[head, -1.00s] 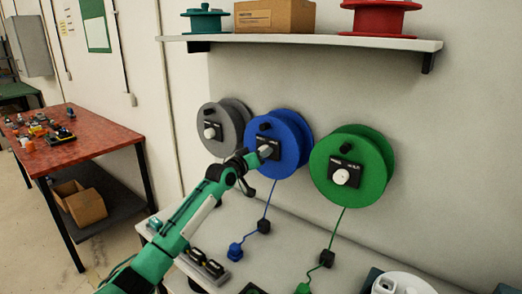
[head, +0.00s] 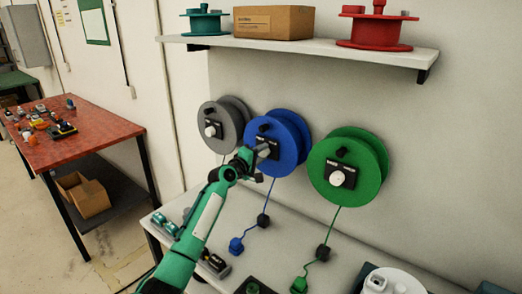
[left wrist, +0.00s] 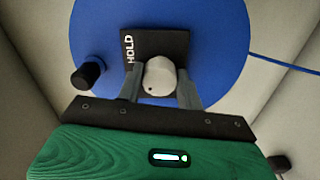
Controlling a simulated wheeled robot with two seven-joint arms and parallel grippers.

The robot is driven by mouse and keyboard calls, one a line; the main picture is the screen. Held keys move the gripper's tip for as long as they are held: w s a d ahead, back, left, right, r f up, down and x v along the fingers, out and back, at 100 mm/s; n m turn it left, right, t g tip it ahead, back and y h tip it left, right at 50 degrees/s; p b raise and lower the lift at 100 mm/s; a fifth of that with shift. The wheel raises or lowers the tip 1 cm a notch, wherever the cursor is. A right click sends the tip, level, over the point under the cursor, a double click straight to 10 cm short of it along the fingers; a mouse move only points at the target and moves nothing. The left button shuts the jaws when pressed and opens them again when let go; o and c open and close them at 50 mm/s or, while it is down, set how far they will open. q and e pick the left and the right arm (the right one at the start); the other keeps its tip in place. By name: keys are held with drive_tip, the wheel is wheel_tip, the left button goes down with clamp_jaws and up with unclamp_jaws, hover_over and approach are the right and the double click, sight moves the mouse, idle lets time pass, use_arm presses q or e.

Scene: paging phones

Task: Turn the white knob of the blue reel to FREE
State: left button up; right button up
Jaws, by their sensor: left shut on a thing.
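The blue reel (head: 284,150) is mounted on the wall between a grey reel and a green reel. It also fills the upper part of the left wrist view (left wrist: 222,38). A black plate (left wrist: 156,42) on it shows the word HOLD; the rest of its lettering is hidden. The white knob (left wrist: 159,76) sits on this plate, with a small dark dot near its lower left. My left gripper (left wrist: 160,88) is shut on the knob, one finger at each side. In the head view my left gripper (head: 262,152) covers the knob. My right gripper is not in view.
The grey reel (head: 210,115) and green reel (head: 330,160) hang close on either side. A shelf (head: 300,44) with a box (head: 273,22) and two reels is above. The white bench (head: 285,225) below holds cords and small devices. A red table (head: 80,145) stands left.

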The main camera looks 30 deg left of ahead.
use_arm(q)
drive_tip(key=shift+n+p, duration=0.45)
drive_tip(key=shift+n, duration=0.45)
drive_tip(key=o, duration=1)
drive_tip(key=s+b, duration=0.1)
drive_tip(key=s, duration=0.3)
drive_tip(key=s+b, duration=0.1)
drive_tip(key=s, duration=0.4)
drive_tip(key=s+a+b, duration=0.1)
drive_tip(key=s, duration=0.3)
drive_tip(key=shift+s+a, duration=0.1)
drive_tip(key=shift+s, duration=0.3)
drive_tip(key=shift+f, duration=0.1)
